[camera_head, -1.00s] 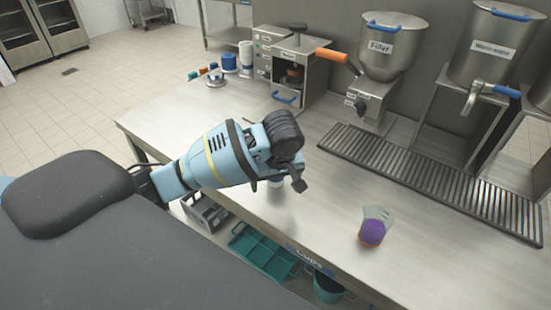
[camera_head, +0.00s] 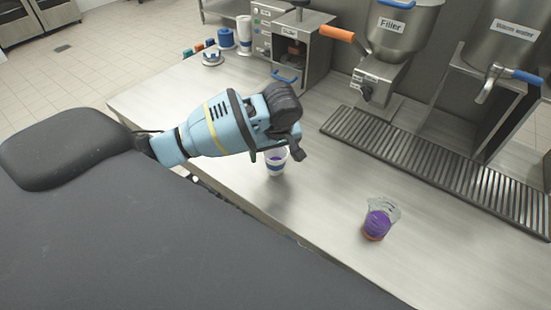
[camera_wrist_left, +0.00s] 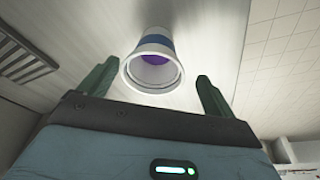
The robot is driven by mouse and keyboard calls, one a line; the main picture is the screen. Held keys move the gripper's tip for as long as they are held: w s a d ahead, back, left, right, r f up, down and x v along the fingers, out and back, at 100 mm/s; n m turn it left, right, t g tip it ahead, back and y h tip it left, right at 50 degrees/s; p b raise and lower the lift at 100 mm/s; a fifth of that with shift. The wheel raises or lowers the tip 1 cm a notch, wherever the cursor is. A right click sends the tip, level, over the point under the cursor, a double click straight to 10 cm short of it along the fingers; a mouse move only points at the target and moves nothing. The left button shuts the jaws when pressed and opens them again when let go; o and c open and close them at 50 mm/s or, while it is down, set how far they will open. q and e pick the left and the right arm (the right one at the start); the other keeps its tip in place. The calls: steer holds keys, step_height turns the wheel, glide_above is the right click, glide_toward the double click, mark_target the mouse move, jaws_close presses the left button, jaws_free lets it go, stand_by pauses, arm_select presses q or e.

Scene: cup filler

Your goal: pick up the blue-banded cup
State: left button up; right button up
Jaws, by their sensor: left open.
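The blue-banded cup (camera_head: 276,163) stands on the steel table, partly hidden behind my left gripper in the head view. It is white with a blue band and has something purple inside. In the left wrist view the cup (camera_wrist_left: 154,62) shows beyond the fingertips, roughly between them. My left gripper (camera_head: 283,153) is open and empty, close to the cup; in the wrist view its two dark green fingers (camera_wrist_left: 152,90) are spread apart. I cannot tell whether a finger touches the cup. My right gripper is not in view.
A clear cup with purple contents and an orange base (camera_head: 377,222) stands to the right on the table (camera_head: 320,220). A slatted drain grate (camera_head: 440,170) runs below the filler (camera_head: 385,60). A machine (camera_head: 290,45) and small bottles stand at the back left.

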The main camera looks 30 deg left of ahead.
mark_target(276, 151)
arm_select(q)
steer(key=shift+w+d+x, duration=0.15)
steer(key=shift+x, duration=1.15)
steer(key=shift+w+d+x, duration=0.1)
steer(key=shift+d+x, duration=0.05)
steer(key=shift+x, duration=1.1)
steer(key=c, duration=1.1)
steer(key=shift+r, duration=0.6)
step_height(276, 151, up, 3)
steer(key=shift+f, duration=0.25)
steer(key=s+d, duration=0.2)
steer(key=s, duration=0.5)
steer(key=s+d+r, duration=0.1)
steer(key=s+d, duration=0.2)
steer(key=s, duration=0.5)
steer(key=shift+d, duration=0.25)
